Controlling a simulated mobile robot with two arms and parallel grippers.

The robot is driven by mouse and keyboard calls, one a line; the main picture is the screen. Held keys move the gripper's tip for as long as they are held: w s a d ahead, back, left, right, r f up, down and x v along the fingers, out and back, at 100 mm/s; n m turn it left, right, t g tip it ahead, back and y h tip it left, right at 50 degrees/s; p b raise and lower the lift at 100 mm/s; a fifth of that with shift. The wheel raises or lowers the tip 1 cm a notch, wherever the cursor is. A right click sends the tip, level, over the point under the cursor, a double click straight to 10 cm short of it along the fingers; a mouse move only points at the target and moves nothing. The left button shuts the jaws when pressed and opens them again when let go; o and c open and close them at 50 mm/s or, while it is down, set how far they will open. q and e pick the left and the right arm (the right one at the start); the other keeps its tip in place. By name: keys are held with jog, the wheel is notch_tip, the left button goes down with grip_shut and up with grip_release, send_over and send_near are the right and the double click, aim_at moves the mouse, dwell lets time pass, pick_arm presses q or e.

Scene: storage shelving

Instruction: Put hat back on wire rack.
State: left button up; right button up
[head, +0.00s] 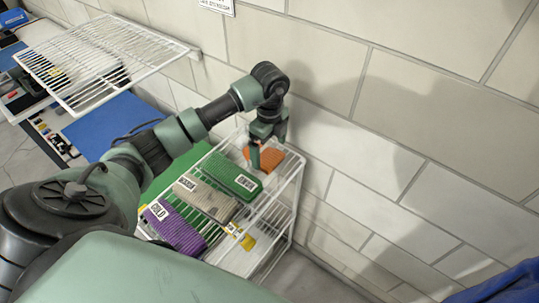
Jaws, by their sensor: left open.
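The white wire rack (292,192) stands against the wall with a row of folded knit items, apparently hats, on its top shelf. From left to right they are purple (173,226), grey-brown (205,199), green (230,175) and orange (283,163). The first three carry white labels; any label on the orange one is not visible. My left gripper (264,152) is open and points down over the orange hat, hiding part of it, near the green hat's far end. I cannot tell whether its fingers touch the orange hat. My right gripper is not in view.
A white brick wall (400,140) runs close behind the rack. A second white wire shelf (105,60) juts out at the upper left. Below it are a blue surface (110,122) and assorted items. A yellow item (248,242) sits at the rack's near side.

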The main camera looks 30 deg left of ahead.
pick_arm(q)
notch_tip(320, 180, up, 9)
jog(key=b, duration=0.1)
jog(key=shift+f, duration=0.15)
